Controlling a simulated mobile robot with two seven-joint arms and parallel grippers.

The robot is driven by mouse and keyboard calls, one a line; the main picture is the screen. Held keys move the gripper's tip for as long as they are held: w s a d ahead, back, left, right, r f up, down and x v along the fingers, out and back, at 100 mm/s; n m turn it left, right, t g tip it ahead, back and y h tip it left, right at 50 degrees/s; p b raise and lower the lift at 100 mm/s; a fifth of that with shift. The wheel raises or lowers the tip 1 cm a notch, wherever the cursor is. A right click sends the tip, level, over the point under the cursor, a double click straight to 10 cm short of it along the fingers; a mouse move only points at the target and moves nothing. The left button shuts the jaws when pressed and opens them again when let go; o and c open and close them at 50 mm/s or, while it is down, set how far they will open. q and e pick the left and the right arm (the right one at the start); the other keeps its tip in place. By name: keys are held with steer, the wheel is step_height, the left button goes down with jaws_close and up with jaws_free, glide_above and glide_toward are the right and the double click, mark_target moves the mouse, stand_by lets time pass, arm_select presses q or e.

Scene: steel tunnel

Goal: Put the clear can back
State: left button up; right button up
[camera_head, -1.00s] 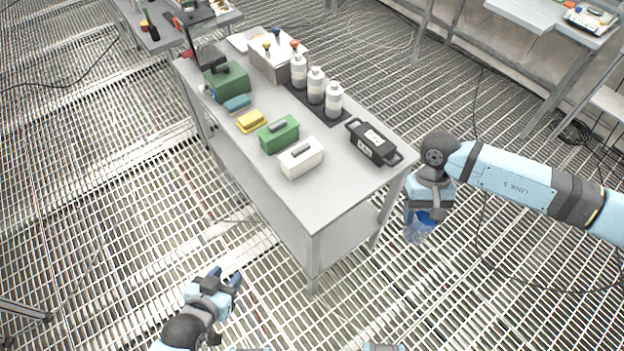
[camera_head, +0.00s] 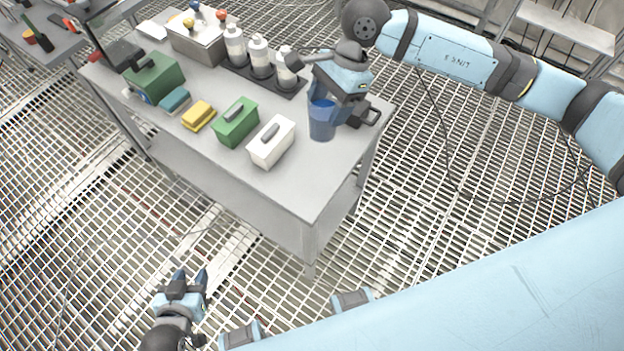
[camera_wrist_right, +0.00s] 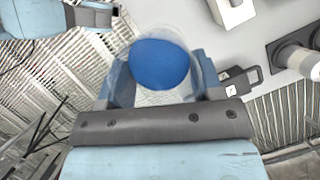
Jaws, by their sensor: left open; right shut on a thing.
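The clear can (camera_head: 322,122), see-through with blue showing in it, is held upright in my right gripper (camera_head: 326,90) over the right end of the grey workbench (camera_head: 305,185). I cannot tell whether its base touches the top. In the right wrist view, the can's round blue top (camera_wrist_right: 160,64) sits between the two fingers of the right gripper (camera_wrist_right: 162,82). My left gripper (camera_head: 190,278) is open and empty, low in front of the bench over the grating floor.
A white case (camera_head: 271,142), a green case (camera_head: 236,122) and a yellow block (camera_head: 198,116) stand left of the can. White bottles (camera_head: 258,57) stand on a black mat behind. A black handled box (camera_head: 368,115) is partly hidden by my gripper. The front right corner is clear.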

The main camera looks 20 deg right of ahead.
mark_target(321, 95)
steer(key=r+m, duration=0.1)
steer(key=a+m+t+b, duration=0.1)
steer(key=m, duration=0.1)
steer(key=shift+r, duration=0.4)
steer(key=shift+w+a+r+m+t+b, duration=0.1)
steer(key=shift+a+r+m+t+b, duration=0.3)
steer(key=shift+m, duration=0.3)
arm_select(q)
steer(key=shift+f+p, duration=0.65)
steer(key=shift+p, duration=0.2)
arm_select(e)
steer(key=shift+d+f, duration=0.1)
steer(key=shift+f, duration=9.7)
steer(key=shift+f, duration=0.15)
steer(key=o, duration=1.1)
steer(key=shift+c, duration=0.2)
